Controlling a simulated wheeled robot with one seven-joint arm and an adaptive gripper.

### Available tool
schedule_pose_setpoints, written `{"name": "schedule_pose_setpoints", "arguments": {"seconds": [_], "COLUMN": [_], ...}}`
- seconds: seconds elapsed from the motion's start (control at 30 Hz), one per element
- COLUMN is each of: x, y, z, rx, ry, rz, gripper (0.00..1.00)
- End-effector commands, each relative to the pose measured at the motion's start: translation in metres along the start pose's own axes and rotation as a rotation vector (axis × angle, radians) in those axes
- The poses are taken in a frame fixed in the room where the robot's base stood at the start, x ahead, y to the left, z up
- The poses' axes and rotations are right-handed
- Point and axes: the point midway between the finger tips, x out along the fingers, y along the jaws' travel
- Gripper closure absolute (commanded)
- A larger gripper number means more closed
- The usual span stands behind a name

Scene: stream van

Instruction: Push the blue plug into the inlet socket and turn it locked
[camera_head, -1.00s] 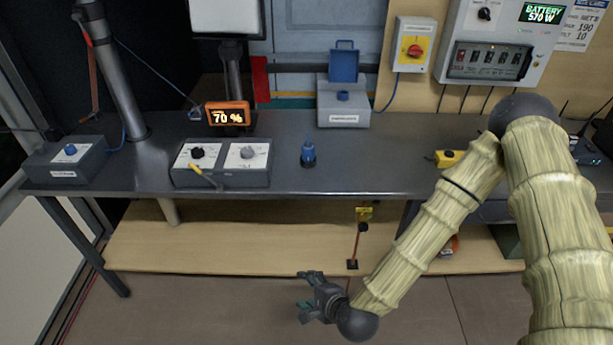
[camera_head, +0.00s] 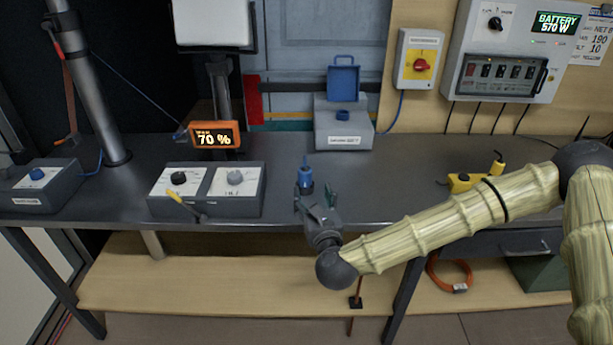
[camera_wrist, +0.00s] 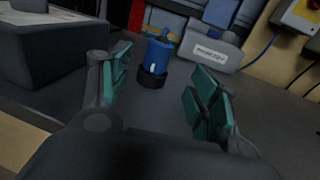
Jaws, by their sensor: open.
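The blue plug (camera_head: 305,178) stands upright on the grey worktop, on a dark base. In the wrist view the plug (camera_wrist: 158,57) shows ahead, between the open fingers and beyond their tips. My gripper (camera_head: 316,203) is open and empty at the front of the worktop, just in front of the plug; its teal pads (camera_wrist: 160,88) are apart and not seen touching it. The inlet box (camera_head: 342,128) stands behind the plug and slightly right, its blue lid (camera_head: 343,80) raised above a blue round socket (camera_head: 343,115). The inside of the socket is hidden.
Left of the plug is a two-dial box (camera_head: 205,205) with a yellow lever. An orange display (camera_head: 214,135) reads 70 %. A red and yellow switch box (camera_head: 418,60) is on the wall, and a yellow tool (camera_head: 470,180) lies right. The worktop (camera_head: 405,160) between is clear.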

Motion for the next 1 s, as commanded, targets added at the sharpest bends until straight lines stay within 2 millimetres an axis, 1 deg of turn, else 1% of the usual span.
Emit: {"name": "schedule_pose_setpoints", "arguments": {"seconds": [0.03, 0.1, 0.2, 0.47, 0.67, 0.8, 1.0], "x": [0.008, 0.019, 0.03, 0.045, 0.071, 0.085, 0.091], "y": [0.001, 0.002, 0.003, 0.001, -0.003, -0.002, -0.002], "z": [0.002, 0.002, 0.001, 0.002, 0.006, 0.004, 0.003], "rx": [-0.002, -0.003, -0.003, -0.003, -0.004, -0.005, -0.004], "ry": [-0.002, -0.001, -0.001, 0.0, 0.001, 0.001, 0.002], "rz": [0.001, 0.003, 0.004, 0.002, -0.001, 0.0, 0.001], "gripper": [0.38, 0.38, 0.38, 0.38, 0.38, 0.38, 0.38]}}
